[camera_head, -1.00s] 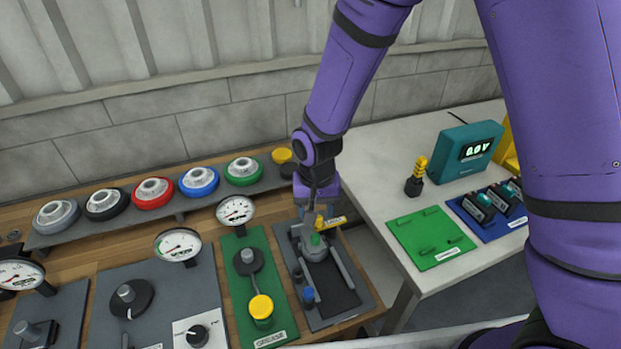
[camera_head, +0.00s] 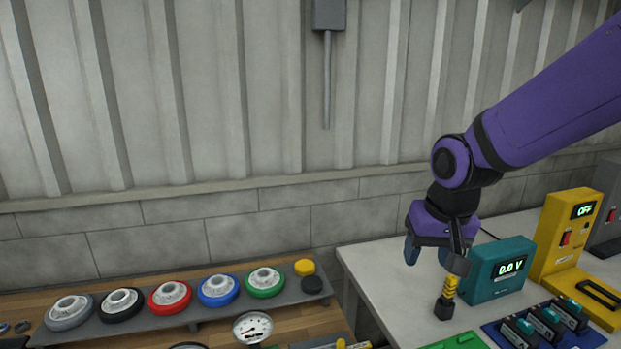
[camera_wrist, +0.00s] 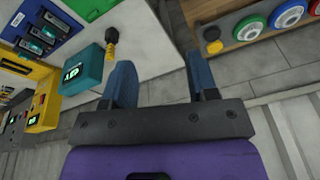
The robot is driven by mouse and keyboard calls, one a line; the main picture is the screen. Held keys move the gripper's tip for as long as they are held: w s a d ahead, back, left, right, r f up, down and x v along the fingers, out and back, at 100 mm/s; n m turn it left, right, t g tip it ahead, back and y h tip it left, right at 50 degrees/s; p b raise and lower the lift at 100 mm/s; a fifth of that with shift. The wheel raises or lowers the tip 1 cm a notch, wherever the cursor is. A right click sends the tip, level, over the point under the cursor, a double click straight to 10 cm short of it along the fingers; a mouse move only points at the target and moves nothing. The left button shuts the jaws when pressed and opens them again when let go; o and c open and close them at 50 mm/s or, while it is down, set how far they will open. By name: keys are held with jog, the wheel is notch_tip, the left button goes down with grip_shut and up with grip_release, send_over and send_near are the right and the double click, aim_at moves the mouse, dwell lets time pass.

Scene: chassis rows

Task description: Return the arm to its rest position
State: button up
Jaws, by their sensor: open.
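My gripper (camera_head: 428,252) hangs from my purple arm above the left part of the white table, in front of the wall. In the wrist view its two blue fingers (camera_wrist: 158,88) stand wide apart with nothing between them. In the head view one finger shows at the left, and the other is partly hidden by the wrist.
A teal meter (camera_head: 498,270) reading 0.0 V stands right of the probe. A yellow unit (camera_head: 568,235) reading OFF is farther right. A grey rack (camera_head: 200,312) with several coloured round parts lies on the wooden bench at left. Space above the bench is clear.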

jog(key=s+d+r+t, duration=0.1)
jog(key=s+d+r, duration=0.4)
jog(key=s, duration=0.2)
jog(key=s+d+r+t, duration=0.1)
jog(key=s+d+r, duration=0.4)
jog(key=s, duration=0.3)
jog(key=shift+s+d+r+t+h, duration=0.3)
jog(key=shift+t+h, duration=0.1)
jog(key=shift+c, duration=0.4)
